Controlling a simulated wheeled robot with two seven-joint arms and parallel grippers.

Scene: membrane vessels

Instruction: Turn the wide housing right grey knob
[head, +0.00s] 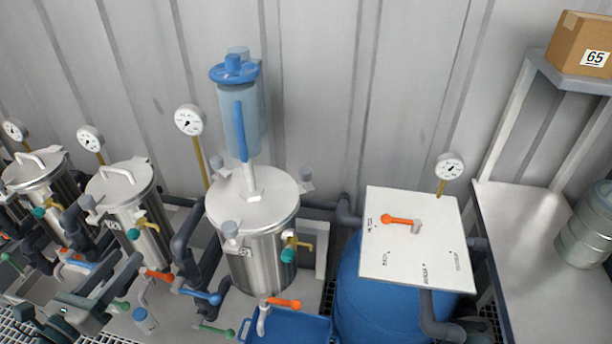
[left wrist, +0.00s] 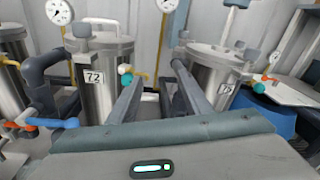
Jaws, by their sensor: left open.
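The wide housing (head: 255,225) is a steel cylinder with a pale lid and a clear blue-capped column standing on it. A grey knob (head: 306,178) sits at the right rim of its lid, and another grey knob (head: 230,229) is at the front left. In the left wrist view the wide housing (left wrist: 209,75) stands right of centre; I cannot tell there which knob is which. My left gripper (head: 108,264) is open and empty, low at the left, well apart from the right knob. Its two dark fingers also reach forward in the wrist view (left wrist: 158,82). My right gripper is not in view.
Smaller steel housings (head: 125,205) stand at the left, with pipes and coloured valve levers in front. A blue barrel (head: 365,300) under a white board (head: 385,265) stands right of the wide housing. A blue tray (head: 310,325) lies below. A metal bench (head: 515,235) is far right.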

